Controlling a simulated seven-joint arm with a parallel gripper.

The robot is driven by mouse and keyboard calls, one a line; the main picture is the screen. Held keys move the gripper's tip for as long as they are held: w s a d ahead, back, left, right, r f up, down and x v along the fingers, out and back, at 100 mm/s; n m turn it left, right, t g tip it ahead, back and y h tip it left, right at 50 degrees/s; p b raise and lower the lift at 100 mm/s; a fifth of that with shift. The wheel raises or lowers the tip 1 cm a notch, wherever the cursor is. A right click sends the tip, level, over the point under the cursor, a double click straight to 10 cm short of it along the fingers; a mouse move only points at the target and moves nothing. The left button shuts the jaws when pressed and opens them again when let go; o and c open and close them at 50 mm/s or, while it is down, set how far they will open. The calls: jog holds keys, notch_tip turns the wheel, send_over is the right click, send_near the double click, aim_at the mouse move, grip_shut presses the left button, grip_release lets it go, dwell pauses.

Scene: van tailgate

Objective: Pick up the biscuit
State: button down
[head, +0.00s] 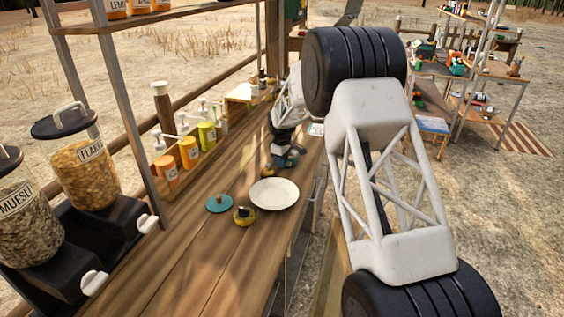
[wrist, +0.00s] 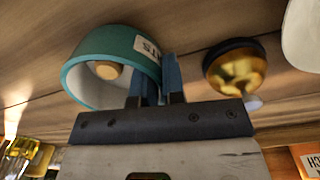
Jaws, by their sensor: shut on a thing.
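A teal tin (wrist: 118,45) with a pale inside and a label ending in "ATS" fills the left of the wrist view, its mouth turned partly toward the camera. The biscuit appears to be the small round tan piece (wrist: 107,71) inside it. My gripper (wrist: 156,80) is at the tin's right side, one finger appearing inside the mouth and the other outside. It appears shut on the tin's wall, apart from the biscuit. In the head view my gripper (head: 281,146) is beyond the plate, with a teal part of the tin (head: 291,157) below; the biscuit cannot be made out there.
A white plate (head: 274,194), a teal lid-like disc with a tan knob (head: 219,203) and a small yellow-and-black pot (head: 244,216) stand on the wooden counter. Pump bottles (head: 189,151) line the left edge. Cereal dispensers (head: 84,172) stand at near left.

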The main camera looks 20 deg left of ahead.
jog(key=c, duration=1.2)
grip_release()
jog(key=shift+f, duration=0.1)
notch_tip(320, 180, up, 12)
jog(key=shift+s+r, duration=0.1)
jog(key=shift+s, duration=0.05)
dwell(0.5)
